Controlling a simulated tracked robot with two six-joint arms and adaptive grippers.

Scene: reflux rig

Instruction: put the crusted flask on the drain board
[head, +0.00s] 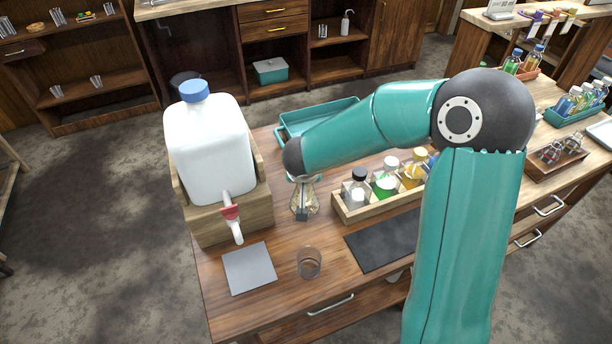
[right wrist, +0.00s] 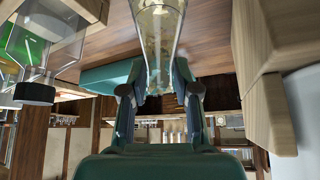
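The crusted flask (head: 306,197) is clear glass with amber-brown staining. It stands upright at the table's middle, between the white jug and the bottle rack; I cannot tell if its base touches the wood. In the right wrist view the flask (right wrist: 158,40) sits between the two fingers of my right gripper (right wrist: 159,80), which look closed on its narrow part. In the head view my right arm hides most of this gripper. A shallow teal tray (head: 291,132), seemingly the drain board, lies behind the flask, partly hidden by the arm. My left gripper is not in view.
A white jug (head: 208,150) with a red tap stands in a wooden crate at left. A rack (head: 350,217) of capped bottles is close right of the flask. A grey mat (head: 249,268), an empty glass (head: 309,263) and a dark mat (head: 372,250) lie in front.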

